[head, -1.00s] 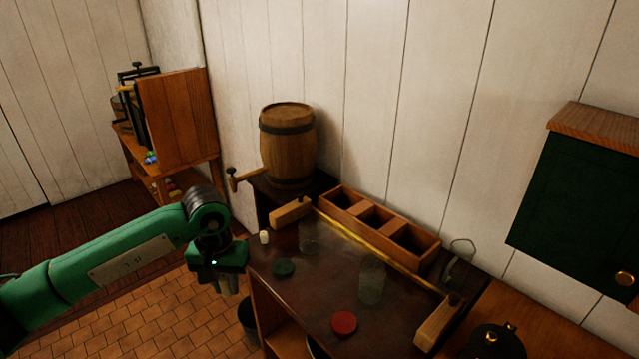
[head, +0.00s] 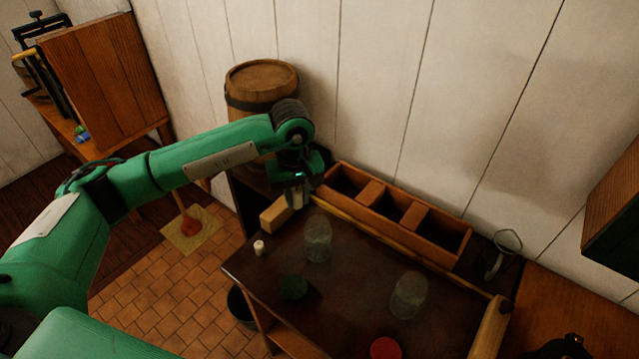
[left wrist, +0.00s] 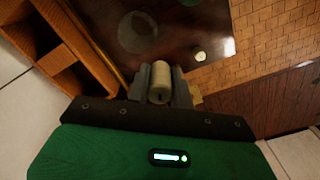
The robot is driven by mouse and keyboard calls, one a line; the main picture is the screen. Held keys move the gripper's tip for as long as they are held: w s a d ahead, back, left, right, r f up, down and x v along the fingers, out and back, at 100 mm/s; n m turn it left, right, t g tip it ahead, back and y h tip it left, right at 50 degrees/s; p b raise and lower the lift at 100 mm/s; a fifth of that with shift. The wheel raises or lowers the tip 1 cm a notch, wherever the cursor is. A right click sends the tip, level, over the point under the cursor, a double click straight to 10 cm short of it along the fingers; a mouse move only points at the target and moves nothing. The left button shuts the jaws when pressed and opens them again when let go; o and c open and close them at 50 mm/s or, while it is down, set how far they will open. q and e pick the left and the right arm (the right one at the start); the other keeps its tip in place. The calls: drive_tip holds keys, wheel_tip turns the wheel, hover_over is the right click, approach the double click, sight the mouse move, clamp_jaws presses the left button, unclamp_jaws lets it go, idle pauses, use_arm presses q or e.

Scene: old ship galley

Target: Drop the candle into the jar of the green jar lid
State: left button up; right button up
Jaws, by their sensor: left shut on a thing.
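My left gripper (head: 294,200) is shut on the candle, a pale beige cylinder with a dark spot on its end. The candle (left wrist: 159,82) shows between the fingers in the left wrist view. The gripper is above the table's back left corner, left of and behind an open clear jar (head: 318,240). This jar also shows in the left wrist view (left wrist: 138,32). The green jar lid (head: 293,288) lies flat on the table in front of that jar. A second clear jar (head: 408,297) stands farther right, with a red lid (head: 385,348) in front. My right gripper is not seen.
A short whitish stub (head: 259,247) stands near the table's left edge. A wooden box with compartments (head: 395,215) lines the back behind a brass rail. A barrel (head: 262,85) stands behind my arm. The table between the jars is clear.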

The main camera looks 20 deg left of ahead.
use_arm(q)
drive_tip(key=shift+w+d+r+n, duration=0.1)
drive_tip(key=shift+r+n, duration=0.05)
drive_tip(key=shift+n, duration=0.4)
drive_tip(key=shift+w+d+r+n, duration=0.1)
drive_tip(key=shift+n, duration=0.45)
drive_tip(key=shift+d+n+p, duration=0.2)
drive_tip(key=shift+n+p, duration=0.25)
drive_tip(key=shift+n, duration=0.45)
drive_tip(key=d+m+p, duration=0.1)
drive_tip(key=m+p, duration=0.2)
drive_tip(key=m, duration=0.8)
drive_tip(key=d+m+p, duration=0.1)
drive_tip(key=m+p, duration=0.2)
drive_tip(key=m, duration=0.9)
drive_tip(key=w+d+m+p, duration=0.1)
drive_tip(key=m+p, duration=0.2)
drive_tip(key=m, duration=0.9)
drive_tip(key=shift+d, duration=0.3)
